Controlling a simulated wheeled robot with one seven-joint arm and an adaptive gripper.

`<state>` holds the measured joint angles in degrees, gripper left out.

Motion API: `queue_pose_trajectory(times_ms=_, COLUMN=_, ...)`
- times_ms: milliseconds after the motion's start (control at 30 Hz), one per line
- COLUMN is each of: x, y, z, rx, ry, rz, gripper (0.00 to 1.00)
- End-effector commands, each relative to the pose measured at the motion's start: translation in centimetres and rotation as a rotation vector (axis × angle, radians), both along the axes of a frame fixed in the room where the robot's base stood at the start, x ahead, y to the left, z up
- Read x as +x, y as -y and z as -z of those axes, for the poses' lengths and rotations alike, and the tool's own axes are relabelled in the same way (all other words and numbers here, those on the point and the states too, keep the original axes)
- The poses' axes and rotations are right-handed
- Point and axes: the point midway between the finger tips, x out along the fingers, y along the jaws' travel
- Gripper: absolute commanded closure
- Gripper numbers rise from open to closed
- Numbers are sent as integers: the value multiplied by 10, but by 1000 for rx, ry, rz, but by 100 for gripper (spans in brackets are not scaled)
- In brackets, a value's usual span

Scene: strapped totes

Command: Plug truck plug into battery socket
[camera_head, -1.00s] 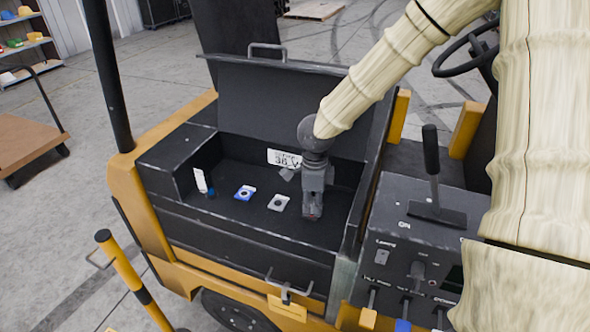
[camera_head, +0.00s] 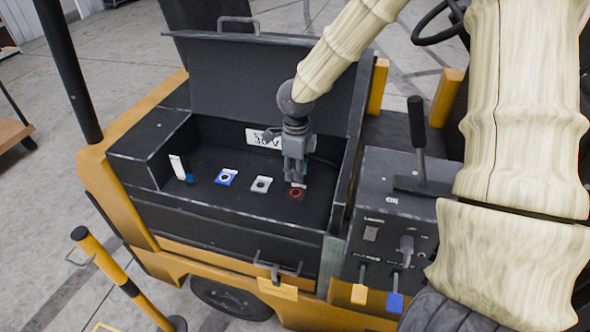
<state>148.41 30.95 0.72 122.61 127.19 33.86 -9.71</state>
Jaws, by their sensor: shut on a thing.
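The truck's battery box (camera_head: 225,226) is open, with its lid raised at the back. On its dark floor are a blue-marked socket (camera_head: 227,177), a grey-marked socket (camera_head: 261,185) and a red-ringed socket (camera_head: 296,193), side by side. My gripper (camera_head: 295,179) points down inside the box, just behind and above the red-ringed socket. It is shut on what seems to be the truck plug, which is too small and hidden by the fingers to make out. I cannot tell whether the plug touches the socket.
A white label (camera_head: 263,138) is on the box's back wall. A white tag with a blue part (camera_head: 183,170) is at the box's left. A control panel with levers (camera_head: 385,225) stands close on the right. A yellow post (camera_head: 120,276) stands at the front left.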

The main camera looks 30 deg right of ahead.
Motion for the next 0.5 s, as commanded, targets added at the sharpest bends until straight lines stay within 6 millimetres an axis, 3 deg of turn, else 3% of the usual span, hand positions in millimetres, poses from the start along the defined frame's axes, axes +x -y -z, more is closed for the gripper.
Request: queue_pose_trajectory(times_ms=500, x=0, y=0, z=41, rx=-1, ry=1, rz=-1, gripper=100)
